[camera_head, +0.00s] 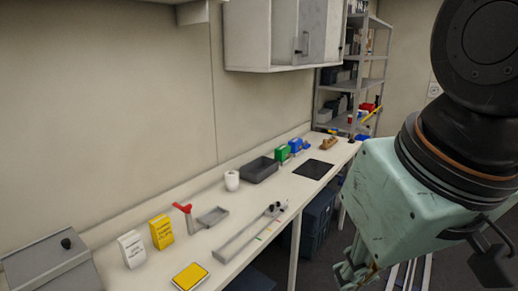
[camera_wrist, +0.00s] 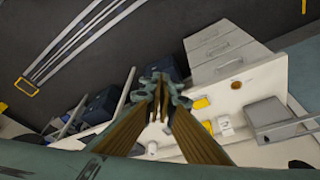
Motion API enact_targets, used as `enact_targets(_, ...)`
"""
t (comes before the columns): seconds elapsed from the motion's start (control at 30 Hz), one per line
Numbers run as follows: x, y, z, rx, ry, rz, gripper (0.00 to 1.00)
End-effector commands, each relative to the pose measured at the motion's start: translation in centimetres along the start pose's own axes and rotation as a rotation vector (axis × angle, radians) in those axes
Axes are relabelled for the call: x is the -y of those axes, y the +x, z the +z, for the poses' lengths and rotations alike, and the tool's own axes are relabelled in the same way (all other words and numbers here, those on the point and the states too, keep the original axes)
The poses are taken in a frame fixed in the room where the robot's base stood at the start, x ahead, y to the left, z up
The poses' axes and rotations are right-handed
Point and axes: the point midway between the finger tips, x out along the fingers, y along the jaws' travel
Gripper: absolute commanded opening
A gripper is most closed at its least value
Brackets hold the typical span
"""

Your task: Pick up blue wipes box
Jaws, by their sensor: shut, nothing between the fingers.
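A small blue box (camera_head: 295,146) stands on the long white bench in the head view, toward the far end and against the back. It is likely the blue wipes box, but its label is too small to read. A green box (camera_head: 282,153) is close beside it on the left. My gripper (camera_wrist: 160,84) is shut and empty in the wrist view, high above the floor and bench edge. In the head view my arm is at the right, well apart from the blue box. I cannot make out the blue box in the wrist view.
The bench (camera_head: 262,211) also holds a grey tray (camera_head: 259,171), a white cup (camera_head: 231,180), a black plate (camera_head: 313,169), white and yellow boxes (camera_head: 161,232) and a grey rack. A wall cabinet (camera_head: 270,42) hangs above. Blue bins (camera_head: 316,215) stand below the bench.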

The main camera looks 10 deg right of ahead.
Motion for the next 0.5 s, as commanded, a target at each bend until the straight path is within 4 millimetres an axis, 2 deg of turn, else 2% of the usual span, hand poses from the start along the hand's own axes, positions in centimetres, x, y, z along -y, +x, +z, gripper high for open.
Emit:
enact_targets(0.23,0.0,0.0,0.0,0.0,0.0,0.0,0.0)
enact_targets(0.5,0.0,0.0,0.0,0.0,0.0,0.0,0.24)
